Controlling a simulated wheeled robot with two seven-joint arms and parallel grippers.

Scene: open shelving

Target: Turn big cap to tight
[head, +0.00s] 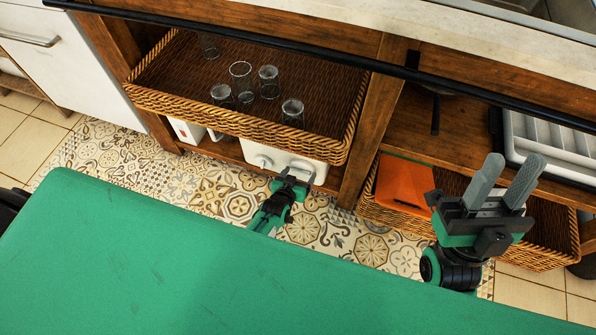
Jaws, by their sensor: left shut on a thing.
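A white container (247,152) stands on the lower shelf, under the wicker basket. A small round white cap (262,161) shows on its front, left of my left gripper (297,173). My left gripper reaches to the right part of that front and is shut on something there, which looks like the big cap. The fingers hide most of it, so I cannot tell how tight it is. My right gripper (505,185) is open and empty, fingers pointing up, in front of the right shelf.
A wicker basket (230,125) with several clear glasses (240,82) sits just above the container. A wooden post (372,115) stands to its right. An orange item (404,183) lies in a lower right basket (545,255). A black rail (330,62) crosses in front. Patterned floor is clear.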

